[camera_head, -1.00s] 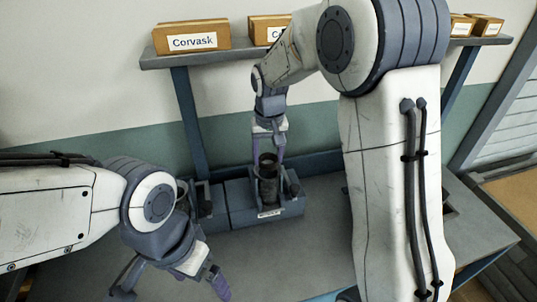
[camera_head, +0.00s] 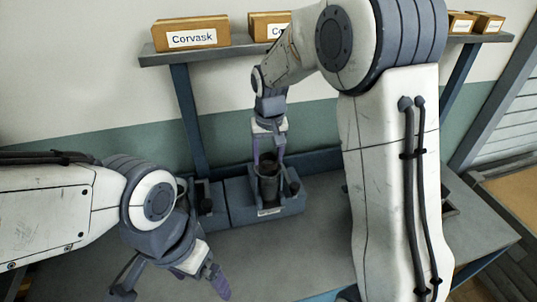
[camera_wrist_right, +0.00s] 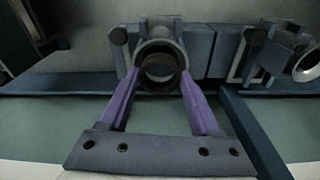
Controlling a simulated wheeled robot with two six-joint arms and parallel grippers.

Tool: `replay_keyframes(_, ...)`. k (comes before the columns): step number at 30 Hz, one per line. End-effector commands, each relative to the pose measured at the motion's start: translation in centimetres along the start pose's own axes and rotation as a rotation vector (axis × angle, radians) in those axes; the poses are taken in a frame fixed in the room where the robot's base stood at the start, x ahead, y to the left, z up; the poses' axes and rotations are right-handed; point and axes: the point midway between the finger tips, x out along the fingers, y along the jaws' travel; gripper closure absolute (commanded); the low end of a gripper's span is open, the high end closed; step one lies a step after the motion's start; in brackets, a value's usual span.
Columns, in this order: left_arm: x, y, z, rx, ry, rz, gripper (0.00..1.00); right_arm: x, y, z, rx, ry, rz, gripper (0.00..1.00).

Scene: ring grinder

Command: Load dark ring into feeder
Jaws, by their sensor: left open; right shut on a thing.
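The dark ring (camera_head: 269,162) is at the top of the upright feeder (camera_head: 268,187) on the bench's grey-blue block. My right gripper (camera_head: 269,156) reaches down from above, its purple fingers on either side of the ring. In the right wrist view the ring (camera_wrist_right: 160,74) sits between the fingertips (camera_wrist_right: 159,80), in line with the feeder's round holder (camera_wrist_right: 160,32). Whether the ring's lower edge is inside the feeder is hard to tell. My left gripper (camera_head: 172,287) is open and empty, low at the front left, away from the feeder.
A second fixture (camera_head: 203,198) stands left of the feeder, partly behind my left wrist. A shelf (camera_head: 245,52) with labelled boxes (camera_head: 191,34) runs above the bench. The bench top (camera_head: 285,250) in front is clear. My right forearm hides part of the bench's right side.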

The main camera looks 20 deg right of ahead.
Motion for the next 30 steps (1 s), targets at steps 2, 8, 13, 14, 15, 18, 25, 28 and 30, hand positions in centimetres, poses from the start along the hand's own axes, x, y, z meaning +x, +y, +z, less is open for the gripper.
replay_keyframes(2, 0.12, -0.01, 0.01, 0.0, 0.0, 0.0, 0.01, 0.16, 0.0, 0.01, 0.0, 0.0, 0.0, 0.98)
replay_keyframes(8, 0.3, -0.02, 0.02, 0.0, 0.0, 0.0, 0.01, 0.46, 0.0, 0.04, 0.0, 0.001, 0.0, 0.98)
replay_keyframes(13, 0.44, -0.03, 0.02, 0.0, 0.0, 0.0, 0.01, 0.7, 0.0, 0.07, 0.0, 0.001, 0.0, 0.98)
replay_keyframes(14, 0.46, -0.03, 0.02, 0.0, 0.0, 0.0, 0.01, 0.72, 0.0, 0.07, 0.0, 0.001, 0.0, 0.98)
replay_keyframes(15, 0.46, -0.03, 0.03, 0.0, 0.0, 0.0, 0.01, 0.74, 0.0, 0.07, 0.0, 0.001, 0.0, 0.98)
replay_keyframes(18, 0.45, -0.03, 0.02, 0.0, 0.0, 0.0, 0.01, 0.74, 0.0, 0.07, 0.0, 0.001, 0.0, 0.98)
replay_keyframes(25, 0.45, -0.03, 0.02, 0.0, 0.0, 0.0, 0.01, 0.73, 0.0, 0.07, 0.0, 0.001, 0.0, 0.05)
replay_keyframes(28, 0.45, -0.03, 0.02, 0.0, 0.0, 0.0, 0.01, 0.73, 0.0, 0.08, 0.0, 0.001, 0.0, 0.01)
replay_keyframes(30, 0.45, -0.03, 0.02, 0.0, 0.0, 0.0, 0.01, 0.73, 0.0, 0.08, 0.0, 0.0, 0.0, 0.01)
